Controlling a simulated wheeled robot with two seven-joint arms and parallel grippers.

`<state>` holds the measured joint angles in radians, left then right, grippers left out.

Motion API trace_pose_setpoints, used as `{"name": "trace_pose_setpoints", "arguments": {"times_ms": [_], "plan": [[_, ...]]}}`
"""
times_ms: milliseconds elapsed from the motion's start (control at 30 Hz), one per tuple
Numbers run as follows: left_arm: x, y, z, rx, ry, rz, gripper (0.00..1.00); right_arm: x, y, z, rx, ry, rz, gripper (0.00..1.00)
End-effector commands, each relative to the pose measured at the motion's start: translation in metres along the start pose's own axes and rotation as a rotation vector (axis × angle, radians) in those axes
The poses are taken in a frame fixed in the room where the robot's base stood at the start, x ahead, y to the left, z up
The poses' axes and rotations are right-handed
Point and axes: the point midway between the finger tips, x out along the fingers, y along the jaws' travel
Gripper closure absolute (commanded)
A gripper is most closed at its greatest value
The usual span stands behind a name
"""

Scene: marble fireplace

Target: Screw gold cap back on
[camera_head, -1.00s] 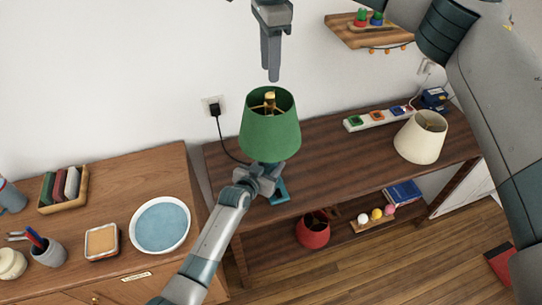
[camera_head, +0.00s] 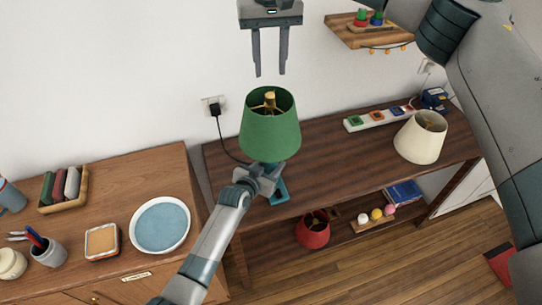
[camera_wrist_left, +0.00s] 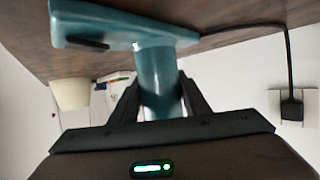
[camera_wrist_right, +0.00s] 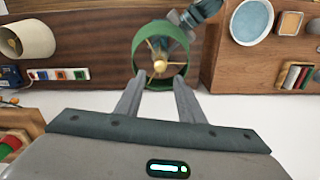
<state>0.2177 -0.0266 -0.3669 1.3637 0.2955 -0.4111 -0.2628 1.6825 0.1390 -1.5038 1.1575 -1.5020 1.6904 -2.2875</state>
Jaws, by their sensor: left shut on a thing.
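The green lampshade (camera_head: 270,137) sits on a lamp on the dark wooden table. The gold cap (camera_head: 269,98) shows at its top centre, at the hub of the shade's spokes; whether it is tight I cannot tell. My left gripper (camera_head: 262,180) is shut on the lamp's teal stem (camera_wrist_left: 158,80), just above the teal base (camera_wrist_left: 105,28). My right gripper (camera_head: 270,72) hangs above the shade, fingers pointing down, open and empty. In the right wrist view the gold cap (camera_wrist_right: 160,66) lies just beyond and between the open fingertips.
A cream lampshade (camera_head: 421,138) and a power strip (camera_head: 378,118) stand to the right on the table. A blue-filled bowl (camera_head: 161,225) is on the left cabinet. A wall shelf (camera_head: 372,36) is at upper right.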

Motion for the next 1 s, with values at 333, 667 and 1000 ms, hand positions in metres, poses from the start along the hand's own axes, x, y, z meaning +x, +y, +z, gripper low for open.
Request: {"name": "trace_pose_setpoints", "arguments": {"times_ms": [333,667,1000], "plan": [[0.000,0.000,0.000,0.001,0.000,-0.001,1.00,0.000,0.000,0.000,-0.145,0.000,0.000,0.65],[0.000,-0.001,0.000,0.001,0.000,-0.001,1.00,0.001,0.000,0.000,-0.143,0.000,0.000,0.65],[0.000,0.000,0.000,0.001,0.000,-0.001,1.00,0.026,0.000,0.000,-0.142,-0.002,-0.001,0.65]]}}
